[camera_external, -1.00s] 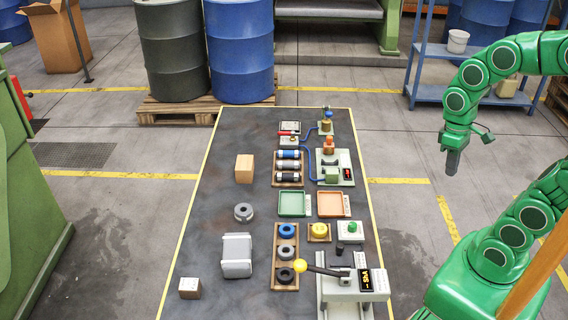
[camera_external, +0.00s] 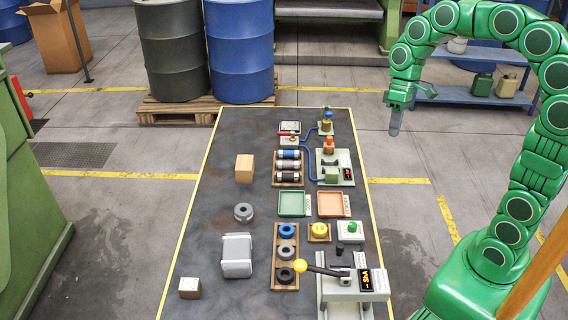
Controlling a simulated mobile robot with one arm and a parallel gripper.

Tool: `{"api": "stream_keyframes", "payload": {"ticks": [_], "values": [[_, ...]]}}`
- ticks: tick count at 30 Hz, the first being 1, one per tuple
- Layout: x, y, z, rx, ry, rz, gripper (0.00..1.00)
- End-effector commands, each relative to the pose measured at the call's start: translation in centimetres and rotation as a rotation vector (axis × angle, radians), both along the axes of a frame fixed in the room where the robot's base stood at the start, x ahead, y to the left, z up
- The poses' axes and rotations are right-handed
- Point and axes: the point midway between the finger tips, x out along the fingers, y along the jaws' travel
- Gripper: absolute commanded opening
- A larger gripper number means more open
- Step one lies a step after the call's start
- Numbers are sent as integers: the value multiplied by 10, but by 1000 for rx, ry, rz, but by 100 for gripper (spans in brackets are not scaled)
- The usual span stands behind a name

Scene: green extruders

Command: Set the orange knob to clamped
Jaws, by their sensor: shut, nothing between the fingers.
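The orange knob (camera_external: 329,142) stands on top of a pale machine (camera_external: 343,180) at the far right part of the dark table. The machine has a small black display with red characters and a green block at its front. The knob's setting is too small to read. My gripper (camera_external: 395,130) is shut and empty. It points down over the floor side, right of the table's right edge in the picture, and is apart from the knob.
A brass fitting with a blue top (camera_external: 326,122) and a blue hose stand beside the knob. A rack of cylinders (camera_external: 288,167), a green tray (camera_external: 293,203) and an orange tray (camera_external: 331,204) lie nearby. A lever with a yellow ball (camera_external: 300,265) sticks out at the front.

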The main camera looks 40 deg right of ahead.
Motion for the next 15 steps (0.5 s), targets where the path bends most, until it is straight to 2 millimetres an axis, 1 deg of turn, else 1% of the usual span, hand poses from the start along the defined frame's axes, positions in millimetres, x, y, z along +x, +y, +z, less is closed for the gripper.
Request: {"api": "stream_keyframes", "payload": {"ticks": [1, 3, 12, 15], "values": [[10, -1, 0, 14, 0, 5, 0], [23, -2, 0, 33, -4, 12, 0], [79, -9, 4, 112, -36, 44, 0], [96, -13, 2, 136, -42, 54, 0]]}}
